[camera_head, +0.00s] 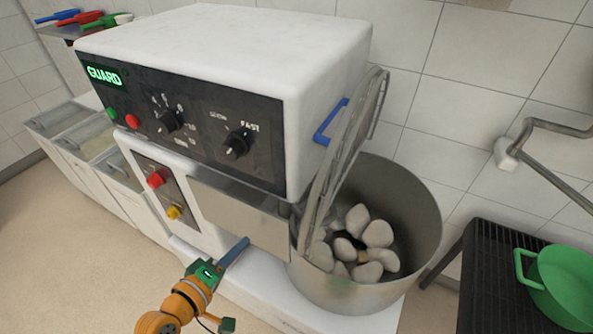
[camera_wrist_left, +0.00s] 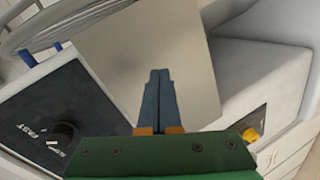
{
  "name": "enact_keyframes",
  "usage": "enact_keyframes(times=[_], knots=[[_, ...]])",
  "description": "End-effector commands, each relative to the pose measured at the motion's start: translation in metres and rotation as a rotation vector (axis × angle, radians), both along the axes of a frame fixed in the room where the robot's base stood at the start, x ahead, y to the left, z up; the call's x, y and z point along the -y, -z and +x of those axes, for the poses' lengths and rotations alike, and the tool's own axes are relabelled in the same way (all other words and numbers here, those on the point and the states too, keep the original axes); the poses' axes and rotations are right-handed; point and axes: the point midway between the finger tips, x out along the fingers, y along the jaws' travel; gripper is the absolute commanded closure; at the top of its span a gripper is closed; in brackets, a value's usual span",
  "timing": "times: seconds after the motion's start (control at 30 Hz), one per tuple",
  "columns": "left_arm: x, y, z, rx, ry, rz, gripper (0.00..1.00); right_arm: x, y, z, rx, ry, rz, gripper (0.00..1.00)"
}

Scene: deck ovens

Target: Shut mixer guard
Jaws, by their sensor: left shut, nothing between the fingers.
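The mixer (camera_head: 210,50) is a large white machine with a dark control panel, and its green display reads GUARD. The mixer guard (camera_head: 345,140) is a grey wire frame, swung up on edge above the left side of the steel bowl. A blue handle (camera_head: 330,122) is on it, beside the mixer head. The bowl (camera_head: 420,225) holds several pale dough pieces (camera_head: 376,234). My left gripper (camera_head: 242,244) is shut and empty, in front of the mixer's lower front, left of the bowl and apart from the guard. Its fingers (camera_wrist_left: 159,100) show in the left wrist view. My right gripper is not in view.
A dark rack (camera_head: 488,270) with a green pot (camera_head: 565,285) stands right of the bowl. A tap (camera_head: 515,150) projects from the tiled wall. Bins (camera_head: 75,135) line the left side, and coloured tools (camera_head: 85,18) lie on a shelf behind. The floor at front left is clear.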

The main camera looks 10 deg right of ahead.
Motion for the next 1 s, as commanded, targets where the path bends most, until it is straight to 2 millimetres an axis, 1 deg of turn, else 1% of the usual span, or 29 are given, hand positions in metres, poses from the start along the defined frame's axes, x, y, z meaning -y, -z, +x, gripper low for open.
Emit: enact_keyframes(times=[0.03,0.1,0.13,0.17,0.2,0.23,0.3,0.37,0.5,0.7,0.83,1.0], knots=[[0.017,-0.055,-0.004,0.036,0.046,-0.104,1.0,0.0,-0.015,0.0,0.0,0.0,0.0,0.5],[0.038,-0.11,-0.018,0.056,0.118,-0.245,1.0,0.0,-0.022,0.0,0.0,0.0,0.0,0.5],[0.045,-0.127,-0.024,0.059,0.146,-0.289,1.0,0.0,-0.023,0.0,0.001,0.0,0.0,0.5],[0.05,-0.139,-0.029,0.06,0.169,-0.324,1.0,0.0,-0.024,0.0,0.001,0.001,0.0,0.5],[0.055,-0.151,-0.035,0.06,0.193,-0.357,1.0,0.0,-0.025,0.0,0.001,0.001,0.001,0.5],[0.058,-0.156,-0.038,0.058,0.204,-0.374,1.0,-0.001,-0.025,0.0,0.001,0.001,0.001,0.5],[0.063,-0.162,-0.039,0.057,0.215,-0.392,1.0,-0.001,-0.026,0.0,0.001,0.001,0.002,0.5],[0.068,-0.163,-0.033,0.058,0.213,-0.396,1.0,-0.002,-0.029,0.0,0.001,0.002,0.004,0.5],[0.088,-0.163,-0.015,0.058,0.212,-0.396,1.0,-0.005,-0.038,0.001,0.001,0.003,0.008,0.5],[0.117,-0.161,0.011,0.058,0.214,-0.39,1.0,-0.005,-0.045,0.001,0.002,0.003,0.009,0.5],[0.128,-0.159,0.022,0.058,0.211,-0.389,1.0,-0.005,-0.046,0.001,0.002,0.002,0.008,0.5],[0.134,-0.157,0.026,0.058,0.212,-0.389,1.0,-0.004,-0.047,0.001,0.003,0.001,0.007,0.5]])
